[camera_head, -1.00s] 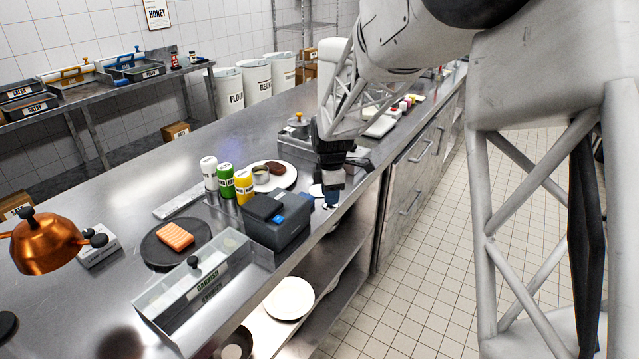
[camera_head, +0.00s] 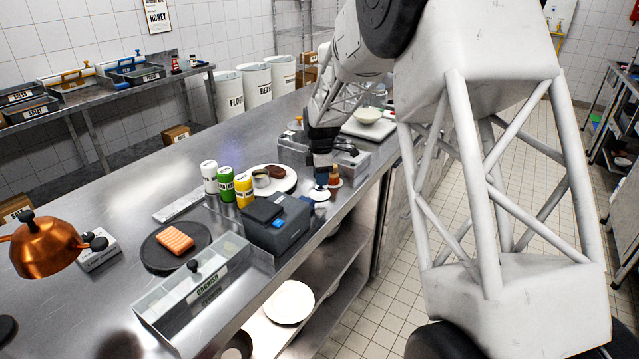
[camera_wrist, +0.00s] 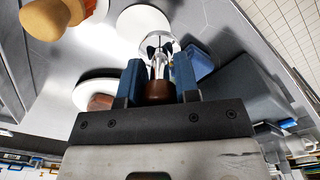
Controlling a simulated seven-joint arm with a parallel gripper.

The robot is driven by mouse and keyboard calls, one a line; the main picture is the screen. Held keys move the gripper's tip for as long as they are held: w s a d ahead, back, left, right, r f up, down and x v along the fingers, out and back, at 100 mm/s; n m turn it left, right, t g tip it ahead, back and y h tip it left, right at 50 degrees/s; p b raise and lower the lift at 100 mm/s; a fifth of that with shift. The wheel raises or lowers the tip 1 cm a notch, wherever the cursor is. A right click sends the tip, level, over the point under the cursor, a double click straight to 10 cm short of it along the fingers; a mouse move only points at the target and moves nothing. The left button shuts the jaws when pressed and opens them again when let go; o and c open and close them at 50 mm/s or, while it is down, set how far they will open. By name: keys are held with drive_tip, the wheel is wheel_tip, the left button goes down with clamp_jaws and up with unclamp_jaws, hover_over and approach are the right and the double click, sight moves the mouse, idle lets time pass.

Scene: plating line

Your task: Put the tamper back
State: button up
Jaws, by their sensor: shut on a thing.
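My gripper (camera_head: 321,180) is shut on the tamper at the counter's front edge, just behind the grey and blue machine. In the wrist view my gripper (camera_wrist: 158,85) shows two blue fingers on either side of the tamper (camera_wrist: 158,91), which has a brown handle and a shiny metal end pointing away from the wrist. A white round disc (camera_head: 319,195) lies on the counter below the fingers; it also shows in the wrist view (camera_wrist: 143,22). The tamper's end appears near this disc; I cannot tell whether they touch. In the head view the fingers mostly hide the tamper.
An orange-brown object (camera_head: 335,181) stands close to the right of the fingers. The machine (camera_head: 276,224) is close in front. A white plate (camera_head: 286,184) with a cup and a brown item lies left, beside several bottles (camera_head: 226,183). A grey tray (camera_head: 354,164) is behind.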

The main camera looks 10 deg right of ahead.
drive_tip(key=shift+w+f, duration=0.1)
drive_tip(key=shift+w, duration=1)
drive_tip(key=shift+f, duration=1.75)
drive_tip(key=shift+f, duration=0.15)
drive_tip(key=o, duration=0.8)
drive_tip(key=shift+o, duration=0.2)
wheel_tip(320, 180, up, 12)
